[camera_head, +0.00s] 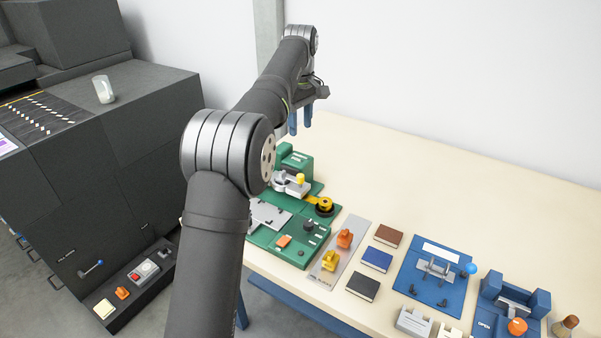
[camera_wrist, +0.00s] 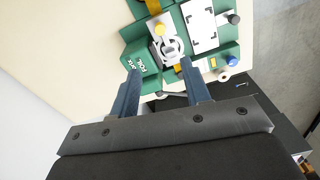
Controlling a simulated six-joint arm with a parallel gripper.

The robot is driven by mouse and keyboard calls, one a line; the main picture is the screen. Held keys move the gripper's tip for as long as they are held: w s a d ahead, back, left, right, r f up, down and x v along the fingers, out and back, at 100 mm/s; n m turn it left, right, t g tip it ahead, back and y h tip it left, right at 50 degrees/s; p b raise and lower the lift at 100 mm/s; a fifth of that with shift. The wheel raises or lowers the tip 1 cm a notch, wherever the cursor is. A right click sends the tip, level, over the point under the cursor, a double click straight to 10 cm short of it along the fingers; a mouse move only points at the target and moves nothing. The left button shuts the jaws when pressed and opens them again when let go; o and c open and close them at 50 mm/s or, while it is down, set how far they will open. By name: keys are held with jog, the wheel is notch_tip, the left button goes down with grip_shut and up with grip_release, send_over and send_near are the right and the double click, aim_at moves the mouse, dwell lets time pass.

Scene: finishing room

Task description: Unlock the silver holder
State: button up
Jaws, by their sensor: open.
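My gripper (camera_head: 300,122) is open and empty, high above the back of the table. In the wrist view its two blue fingers (camera_wrist: 160,68) point toward a green fixture. My arm hides part of the fixture's left side. I cannot tell from these views whether the holder is locked.
Right of the fixture lie a grey strip (camera_head: 322,273) with orange and yellow pieces, brown (camera_head: 388,236), blue (camera_head: 376,259) and black (camera_head: 362,285) books, a blue plate (camera_head: 415,280) and a blue clamp (camera_head: 538,302). A dark cabinet (camera_head: 150,130) stands left. The table's back (camera_head: 450,200) is clear.

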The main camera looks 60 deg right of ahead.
aim_at(300, 175)
notch_tip(300, 175, down, 17)
jog(key=shift+r, duration=0.1)
dwell(0.3)
grip_shut()
